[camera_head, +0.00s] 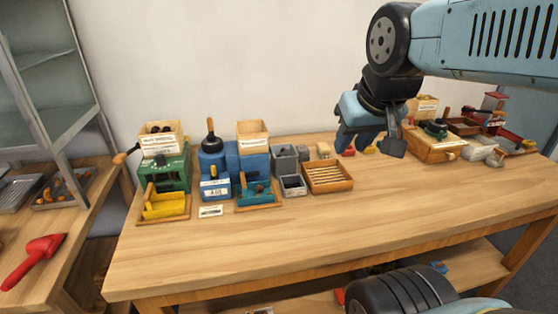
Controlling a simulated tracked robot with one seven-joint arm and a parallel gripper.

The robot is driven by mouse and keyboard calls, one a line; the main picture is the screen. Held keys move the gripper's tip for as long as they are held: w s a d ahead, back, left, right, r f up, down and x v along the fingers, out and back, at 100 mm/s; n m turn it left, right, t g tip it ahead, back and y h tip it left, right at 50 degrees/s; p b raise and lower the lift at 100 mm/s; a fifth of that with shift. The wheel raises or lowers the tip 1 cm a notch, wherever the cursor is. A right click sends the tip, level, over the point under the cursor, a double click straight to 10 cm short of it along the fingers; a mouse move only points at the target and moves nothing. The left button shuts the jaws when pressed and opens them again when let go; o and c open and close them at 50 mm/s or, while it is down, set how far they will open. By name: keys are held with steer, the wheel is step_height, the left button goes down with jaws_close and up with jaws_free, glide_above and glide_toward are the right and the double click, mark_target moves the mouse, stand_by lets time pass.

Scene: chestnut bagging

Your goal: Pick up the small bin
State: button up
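A small dark grey open-topped bin (293,186) stands upright on the wooden table, left of a wooden tray. More grey containers (284,161) stand just behind it, so I cannot be sure which one the task's name means. My gripper (375,142) hangs above the table, to the right of the bins and higher, apart from all of them. Its blue and dark grey parts show from the side. The gap between its fingers is not clear, and I see nothing held in it.
The wooden tray (328,178) of slats stands close right of the bin. A teal device (257,192) and blue device (215,176) stand left, a green one (172,173) farther left. Boxes and tools crowd the right end. The table's front (300,235) is clear.

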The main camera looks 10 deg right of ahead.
steer(key=w+f+h, duration=0.1)
steer(key=w+f, duration=0.2)
steer(key=w, duration=1.2)
steer(key=t+y, duration=0.1)
glide_toward(293, 153)
steer(key=shift+x, duration=5)
steer(key=shift+c, duration=0.4)
jaws_close()
